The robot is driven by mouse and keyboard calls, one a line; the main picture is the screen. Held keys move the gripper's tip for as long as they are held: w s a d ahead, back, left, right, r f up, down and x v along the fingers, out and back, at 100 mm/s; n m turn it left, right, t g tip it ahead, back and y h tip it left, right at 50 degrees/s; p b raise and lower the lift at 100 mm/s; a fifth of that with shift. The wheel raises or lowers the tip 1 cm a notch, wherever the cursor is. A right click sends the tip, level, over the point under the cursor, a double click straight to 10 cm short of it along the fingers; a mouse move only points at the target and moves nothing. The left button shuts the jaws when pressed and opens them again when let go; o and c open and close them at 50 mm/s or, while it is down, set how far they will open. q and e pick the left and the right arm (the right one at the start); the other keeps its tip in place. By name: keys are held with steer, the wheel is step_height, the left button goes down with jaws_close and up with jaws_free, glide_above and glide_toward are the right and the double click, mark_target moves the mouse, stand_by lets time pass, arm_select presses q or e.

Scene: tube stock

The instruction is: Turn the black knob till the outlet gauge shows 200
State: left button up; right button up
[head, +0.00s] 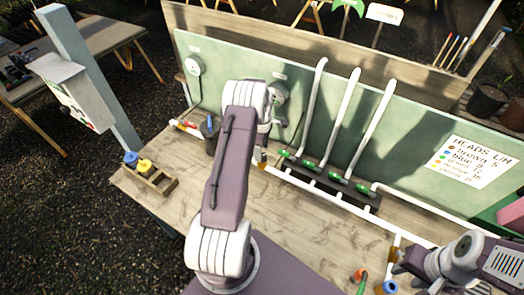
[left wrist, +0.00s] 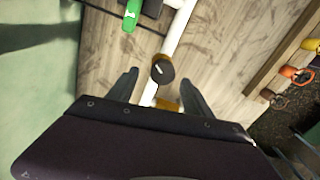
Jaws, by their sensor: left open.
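The black knob (left wrist: 162,72), with a short white mark on its face, shows in the left wrist view on a white pipe with brass-coloured parts. My left gripper (left wrist: 158,84) is open, with one finger on each side of the knob; I see a gap on both sides. In the head view my left arm hides the knob and most of that gripper. A round gauge (head: 279,93) on the green panel is partly covered by my arm. Another gauge (head: 195,66) is further left. Neither reading is legible. My right gripper (head: 408,258) is at the lower right, its fingers unclear.
White pipes (head: 341,118) rise from green-handled valves (head: 308,165) along the bench. A wooden rack (head: 150,181) with blue and yellow pieces stands at the bench's left end. The front bench middle is fairly clear.

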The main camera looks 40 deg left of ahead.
arm_select(q)
steer(key=shift+a+f, duration=0.1)
steer(key=shift+f, duration=0.6)
steer(key=shift+f+p, duration=0.3)
steer(key=shift+f, duration=0.05)
steer(key=shift+s+d, duration=0.2)
steer(key=shift+d, duration=0.35)
steer(key=shift+w+a+f, duration=0.1)
steer(key=shift+a+f, duration=0.1)
steer(key=c, duration=0.7)
jaws_close()
arm_select(e)
steer(key=shift+s+d+r, duration=0.15)
steer(key=shift+d+r, duration=0.1)
steer(key=shift+r, duration=0.25)
steer(key=shift+f, duration=0.1)
